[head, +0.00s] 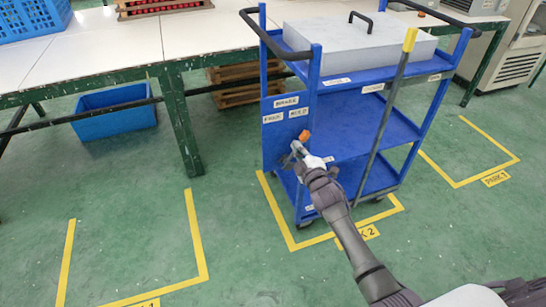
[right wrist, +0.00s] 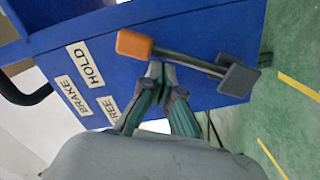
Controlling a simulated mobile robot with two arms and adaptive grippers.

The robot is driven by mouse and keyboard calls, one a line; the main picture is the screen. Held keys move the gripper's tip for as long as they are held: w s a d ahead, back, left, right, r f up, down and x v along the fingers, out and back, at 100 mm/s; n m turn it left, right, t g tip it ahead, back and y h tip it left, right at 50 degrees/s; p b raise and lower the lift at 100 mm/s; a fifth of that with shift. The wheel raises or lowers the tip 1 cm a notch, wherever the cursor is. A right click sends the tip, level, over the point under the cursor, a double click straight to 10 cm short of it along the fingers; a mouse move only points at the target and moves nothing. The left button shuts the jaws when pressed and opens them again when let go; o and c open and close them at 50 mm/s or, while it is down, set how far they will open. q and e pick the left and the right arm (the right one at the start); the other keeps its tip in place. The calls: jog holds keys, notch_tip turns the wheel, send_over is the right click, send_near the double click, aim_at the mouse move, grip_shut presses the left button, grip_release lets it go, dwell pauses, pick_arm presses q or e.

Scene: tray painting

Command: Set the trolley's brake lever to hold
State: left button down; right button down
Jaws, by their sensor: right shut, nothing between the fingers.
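The blue trolley (head: 340,143) stands over the yellow floor marking. Its end panel (head: 270,145) carries the labels BRAKE (right wrist: 74,97), HOLD (right wrist: 86,63) and FREE (right wrist: 110,108). The brake lever is a grey bar (right wrist: 190,62) with an orange knob (right wrist: 134,44) and a dark block (right wrist: 238,80) at its other end. Its knob end leans to the HOLD side. In the head view the knob (head: 303,136) sits below the HOLD label. My right gripper (right wrist: 163,72) is shut and empty, its tips at the bar's FREE side. I cannot tell whether they touch. My left gripper is out of view.
A grey lidded box (head: 350,45) is on the trolley's top shelf. A dark pole with a yellow grip (head: 410,40) slants along its side. A green-legged table (head: 178,120) stands at left, with a blue bin (head: 115,112) beneath. Floor at front left is clear.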

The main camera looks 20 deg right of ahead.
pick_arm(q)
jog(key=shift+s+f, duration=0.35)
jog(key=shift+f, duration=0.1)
pick_arm(e)
jog(key=shift+d+f+m, duration=0.1)
jog(key=shift+d+m, duration=0.1)
jog(key=shift+m, duration=0.1)
jog(key=shift+s+f, duration=0.1)
jog(key=shift+s, duration=0.15)
jog(key=s, duration=1.1)
jog(key=shift+s+r, duration=0.25)
jog(key=shift+r, duration=0.05)
jog(key=shift+a, duration=0.1)
